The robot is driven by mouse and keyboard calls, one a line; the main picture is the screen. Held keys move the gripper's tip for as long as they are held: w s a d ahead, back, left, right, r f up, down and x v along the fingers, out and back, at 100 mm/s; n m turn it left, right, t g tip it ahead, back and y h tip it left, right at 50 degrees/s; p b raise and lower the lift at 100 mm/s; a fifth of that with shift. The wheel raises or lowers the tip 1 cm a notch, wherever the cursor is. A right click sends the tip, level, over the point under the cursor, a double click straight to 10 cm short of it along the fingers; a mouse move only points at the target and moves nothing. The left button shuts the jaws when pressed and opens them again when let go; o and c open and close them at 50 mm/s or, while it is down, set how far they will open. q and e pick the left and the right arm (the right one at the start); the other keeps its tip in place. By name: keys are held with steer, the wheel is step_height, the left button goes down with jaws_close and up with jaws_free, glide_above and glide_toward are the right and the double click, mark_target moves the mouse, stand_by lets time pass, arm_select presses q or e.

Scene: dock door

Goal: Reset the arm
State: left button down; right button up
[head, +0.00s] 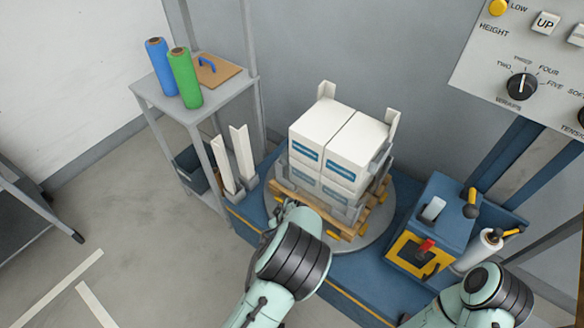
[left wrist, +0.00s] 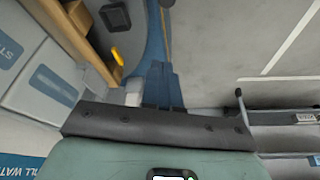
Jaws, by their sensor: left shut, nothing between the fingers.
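My left arm (head: 295,262) comes in from the bottom of the head view and reaches up to the front of the pallet (head: 345,230). My left gripper (head: 288,206) is small and partly hidden by its own arm there; it is shut and empty. I cannot tell whether it touches the pallet. In the left wrist view, a dark band and a teal part of my arm fill the lower part. My right arm (head: 490,295) shows at the lower right of the head view; its gripper is out of view.
Stacked white cartons (head: 340,140) stand on the pallet on a round turntable (head: 372,235). A shelf (head: 210,100) with blue and green rolls stands at left. A blue machine (head: 435,225) and control panel (head: 520,50) are at right.

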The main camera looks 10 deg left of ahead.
arm_select(q)
steer(key=s+a+f+m+g+h, duration=0.1)
steer(key=s+a+f+g, duration=0.1)
steer(key=s+f, duration=0.7)
steer(key=s+a+f+m+g+h, duration=0.25)
steer(key=s+f, duration=0.35)
steer(key=s, duration=0.6)
steer(key=s+d+r+m+t+h, duration=0.1)
steer(key=s+d+r+h, duration=0.15)
steer(key=s, duration=0.25)
steer(key=s+d+r+m+h, duration=0.1)
steer(key=s+d, duration=0.2)
steer(key=s, duration=0.3)
step_height(320, 180, up, 11)
steer(key=w+p, duration=0.1)
steer(key=p, duration=1.1)
steer(key=shift+w+y+p, duration=0.3)
